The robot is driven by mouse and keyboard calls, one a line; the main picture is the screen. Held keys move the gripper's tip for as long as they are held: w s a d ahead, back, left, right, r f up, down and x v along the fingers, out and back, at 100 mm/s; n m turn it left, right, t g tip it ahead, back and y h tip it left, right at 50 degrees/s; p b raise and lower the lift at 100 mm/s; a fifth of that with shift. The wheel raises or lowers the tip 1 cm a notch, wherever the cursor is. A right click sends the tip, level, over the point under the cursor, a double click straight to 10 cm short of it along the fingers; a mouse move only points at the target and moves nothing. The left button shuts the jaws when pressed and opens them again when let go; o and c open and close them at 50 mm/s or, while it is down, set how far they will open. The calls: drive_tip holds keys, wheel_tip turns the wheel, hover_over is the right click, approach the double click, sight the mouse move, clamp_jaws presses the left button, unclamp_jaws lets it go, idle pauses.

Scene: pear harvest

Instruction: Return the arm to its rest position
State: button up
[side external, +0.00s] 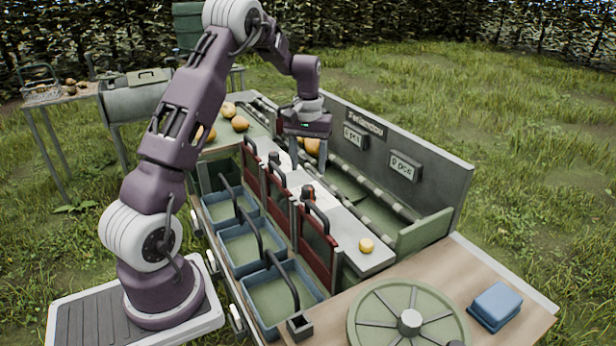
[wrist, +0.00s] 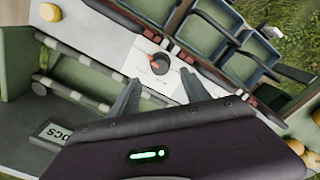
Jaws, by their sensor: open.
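My gripper (side external: 304,158) hangs over the middle of the sorting stand, fingers down, apart and empty. In the wrist view its two dark fingers (wrist: 160,88) stand apart, with a white strip and a small dark knob (wrist: 159,63) showing beyond them. My arm reaches out from its base at the left, bent over the stand. Several yellow-orange pears (side external: 240,123) lie at the stand's far end, and another (side external: 312,147) shows just behind the gripper. A small yellow fruit (side external: 366,245) sits at the near end of the white strip (side external: 345,225).
Blue-rimmed bins (side external: 262,252) with dark handles line the stand's left side, beside red-framed gates (side external: 314,243). A tall grey board (side external: 400,150) bounds the right. A round green spoked wheel (side external: 385,335) and a blue box (side external: 495,306) are on the near wooden top.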

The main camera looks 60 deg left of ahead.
drive_tip(key=shift+r, duration=0.25)
drive_tip(key=s+d+r+m+t, duration=0.15)
drive_tip(key=s+d+r, duration=0.25)
drive_tip(key=d+r, duration=0.4)
drive_tip(key=s+d+r+m+t, duration=0.1)
drive_tip(key=s+d+r+m, duration=0.25)
drive_tip(key=d+r, duration=0.45)
drive_tip(key=s+d+m+t, duration=0.1)
drive_tip(key=s+d+m, duration=0.1)
drive_tip(key=s+d, duration=0.3)
drive_tip(key=s+d+f+m+t, duration=0.1)
drive_tip(key=s+d, duration=0.5)
drive_tip(key=s, duration=0.6)
drive_tip(key=shift+f+m+t, duration=0.25)
drive_tip(key=shift+m+t, duration=0.15)
drive_tip(key=shift+t, duration=0.15)
